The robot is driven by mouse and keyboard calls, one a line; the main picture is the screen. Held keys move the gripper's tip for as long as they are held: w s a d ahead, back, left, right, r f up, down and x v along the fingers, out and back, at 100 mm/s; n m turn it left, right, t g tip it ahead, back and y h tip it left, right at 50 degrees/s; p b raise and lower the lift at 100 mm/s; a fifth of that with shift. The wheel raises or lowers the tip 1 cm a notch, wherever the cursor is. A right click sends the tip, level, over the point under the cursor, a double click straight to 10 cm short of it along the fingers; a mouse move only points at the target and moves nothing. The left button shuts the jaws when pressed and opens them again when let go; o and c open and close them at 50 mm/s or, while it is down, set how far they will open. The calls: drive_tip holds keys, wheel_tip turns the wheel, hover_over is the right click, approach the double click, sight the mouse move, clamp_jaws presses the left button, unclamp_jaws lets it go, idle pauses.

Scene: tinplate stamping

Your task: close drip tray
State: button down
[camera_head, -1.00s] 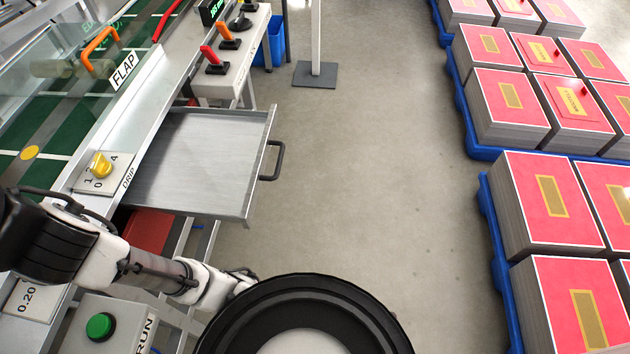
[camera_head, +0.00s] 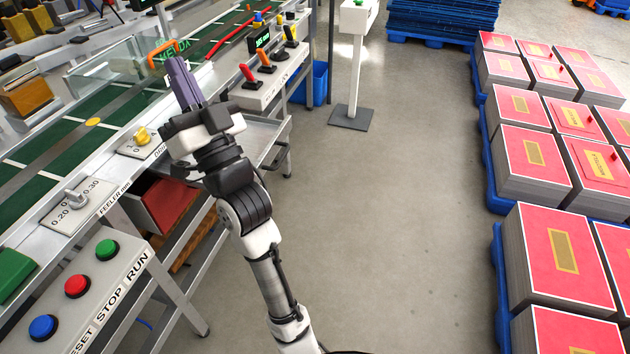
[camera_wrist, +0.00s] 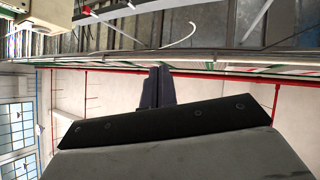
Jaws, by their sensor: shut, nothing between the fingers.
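The drip tray (camera_head: 262,132) is a shallow grey metal tray. It sticks out to the right from under the line's edge, with its dark bar handle (camera_head: 275,160) on its outer side. The wrist view shows the closed dark fingers (camera_wrist: 157,85), but I cannot make out the tray there.
The panel with red, orange and black levers (camera_head: 265,75) stands beyond the tray. A button box (camera_head: 85,290) is at the lower left, and a red bin (camera_head: 162,200) sits below the line. Stacks of red-topped sheets (camera_head: 555,250) stand right. The floor between is clear.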

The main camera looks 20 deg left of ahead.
drive_tip(key=w+d+f+m+h, duration=0.35)
drive_tip(key=w+f, duration=0.25)
drive_tip(key=f, duration=0.3)
drive_tip(key=w+d+f+m+h, duration=0.25)
drive_tip(key=w+f+m, duration=0.3)
drive_tip(key=f, duration=0.35)
drive_tip(key=w+d+f+m+g+h+b, duration=0.1)
drive_tip(key=d+f+m+h, duration=0.1)
drive_tip(key=d+f+m, duration=0.5)
drive_tip(key=w+d+f+m+g+h+b, duration=0.15)
drive_tip(key=d+f, duration=0.35)
drive_tip(key=f, duration=0.7)
drive_tip(key=s+a+r+p+x, duration=0.1)
drive_tip(key=p+x, duration=0.5)
drive_tip(key=x, duration=0.6)
drive_tip(key=shift+s+a+r+t, duration=0.15)
drive_tip(key=shift+a+r+t, duration=0.15)
drive_tip(key=shift+a, duration=0.35)
drive_tip(key=shift+a+f, duration=0.1)
